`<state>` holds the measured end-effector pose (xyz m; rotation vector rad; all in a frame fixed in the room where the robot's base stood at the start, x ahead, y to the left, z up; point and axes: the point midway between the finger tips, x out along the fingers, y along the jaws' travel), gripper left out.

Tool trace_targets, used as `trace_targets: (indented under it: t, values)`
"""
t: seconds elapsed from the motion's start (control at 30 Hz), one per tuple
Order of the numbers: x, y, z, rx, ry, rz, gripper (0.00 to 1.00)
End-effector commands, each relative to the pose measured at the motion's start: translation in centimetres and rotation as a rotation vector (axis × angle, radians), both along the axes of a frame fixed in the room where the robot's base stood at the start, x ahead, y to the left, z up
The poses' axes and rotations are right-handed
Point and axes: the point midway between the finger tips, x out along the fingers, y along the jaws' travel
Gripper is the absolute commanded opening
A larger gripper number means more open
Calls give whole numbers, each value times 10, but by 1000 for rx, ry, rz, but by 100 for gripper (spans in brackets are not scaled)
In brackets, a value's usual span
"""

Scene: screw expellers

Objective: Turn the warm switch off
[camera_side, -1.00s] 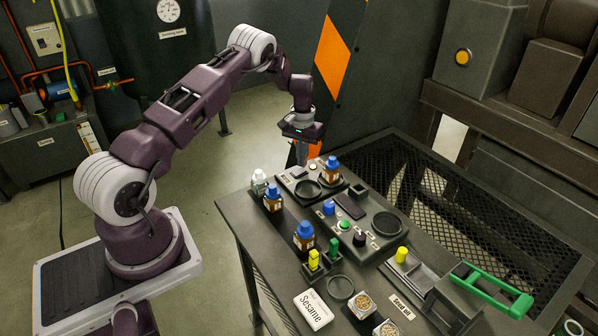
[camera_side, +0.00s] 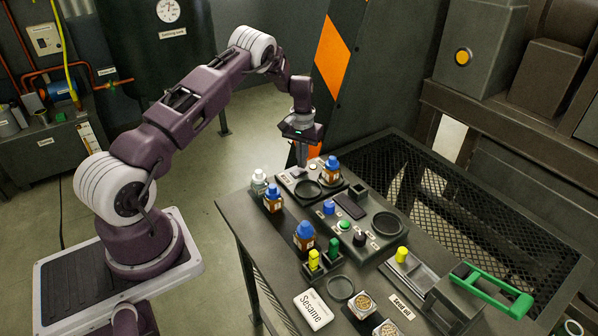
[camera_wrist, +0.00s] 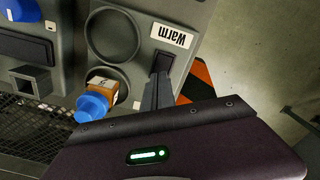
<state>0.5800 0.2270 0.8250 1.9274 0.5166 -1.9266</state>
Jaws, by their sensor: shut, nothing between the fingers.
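The warmer panel (camera_wrist: 135,30) carries a white "Warm" label (camera_wrist: 172,35). The dark warm switch (camera_wrist: 163,62) sits beside that label in the wrist view. Whether it is on or off cannot be told. My gripper (camera_wrist: 160,78) is shut and empty, with its fingertips at the switch's near end. Whether they touch it is unclear. In the side view, my gripper (camera_side: 301,163) points down at the far end of the warmer panel (camera_side: 283,179), and the switch is hard to make out there.
A blue-capped bottle (camera_wrist: 92,105) stands on the panel close to my fingers, beside an empty round recess (camera_wrist: 112,37). In the side view, more blue-capped bottles (camera_side: 273,199) stand to the left. A second panel (camera_side: 372,236) with knobs lies nearer. Open floor (camera_side: 255,120) lies beyond the table.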

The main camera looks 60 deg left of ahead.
Motion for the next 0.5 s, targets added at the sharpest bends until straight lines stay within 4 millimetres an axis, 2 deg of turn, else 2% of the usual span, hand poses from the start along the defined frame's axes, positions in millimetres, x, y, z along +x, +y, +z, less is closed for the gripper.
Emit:
trace_targets:
  t: [0.5]
  values:
    - [0, 0, -8, 0, 1, 0, 0]
